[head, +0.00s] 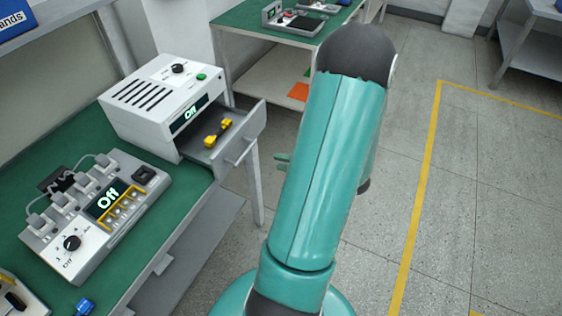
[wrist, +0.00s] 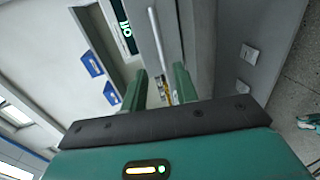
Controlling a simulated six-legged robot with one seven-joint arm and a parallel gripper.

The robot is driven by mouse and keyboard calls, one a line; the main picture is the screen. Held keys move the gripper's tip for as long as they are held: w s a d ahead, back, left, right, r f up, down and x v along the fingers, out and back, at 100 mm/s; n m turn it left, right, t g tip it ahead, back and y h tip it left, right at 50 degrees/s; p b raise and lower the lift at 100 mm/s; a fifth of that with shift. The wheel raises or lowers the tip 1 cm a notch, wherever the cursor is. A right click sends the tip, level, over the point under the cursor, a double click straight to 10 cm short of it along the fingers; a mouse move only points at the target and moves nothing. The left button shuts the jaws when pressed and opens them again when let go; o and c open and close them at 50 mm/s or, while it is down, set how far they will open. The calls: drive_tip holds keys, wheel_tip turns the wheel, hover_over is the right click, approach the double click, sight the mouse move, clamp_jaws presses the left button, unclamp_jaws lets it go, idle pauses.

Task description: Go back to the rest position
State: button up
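My gripper (wrist: 160,73) has its two green fingers apart with nothing seen held between them. In the head view, only a bit of the green gripper (head: 283,161) shows left of my teal arm, right of the open drawer and apart from it. The grey drawer (head: 247,138) is pulled out of the white box (head: 150,95), whose display reads "Off". A yellow and black part (head: 217,132) lies inside the drawer. In the wrist view, the drawer's bar handle (wrist: 158,38) shows beyond the fingers. Most of the gripper is hidden by my arm in the head view.
A device (head: 95,210) with switches, a dial and an "Off" display stands on the green bench (head: 35,135). Another green-topped table (head: 240,15) stands behind. The grey floor (head: 490,190), with yellow lines, is clear at right.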

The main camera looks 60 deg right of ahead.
drive_tip(key=shift+w, duration=0.1)
idle(0.3)
drive_tip(key=w+a+r+n+g+y, duration=0.2)
drive_tip(key=w+a+r+n+g, duration=0.15)
drive_tip(key=a+n, duration=0.5)
drive_tip(key=w+a+r+n+g+y, duration=0.3)
drive_tip(key=a+n+g, duration=0.1)
drive_tip(key=a+n, duration=0.4)
drive_tip(key=w+a+r+n+g+y, duration=0.2)
drive_tip(key=w+a+r+n+g, duration=0.15)
drive_tip(key=a+n, duration=0.5)
drive_tip(key=s+a+r+n+h, duration=0.1)
drive_tip(key=a+r+n+h, duration=0.2)
drive_tip(key=n, duration=1.1)
drive_tip(key=s+a+r+n+h, duration=0.1)
drive_tip(key=a+r+n+h, duration=0.3)
drive_tip(key=a+r+n, duration=0.4)
drive_tip(key=r+n, duration=0.1)
drive_tip(key=n, duration=0.5)
drive_tip(key=shift+s+a+n+t+h, duration=0.2)
drive_tip(key=shift+n+t+h, duration=0.1)
drive_tip(key=shift+t, duration=0.1)
drive_tip(key=shift+d, duration=0.15)
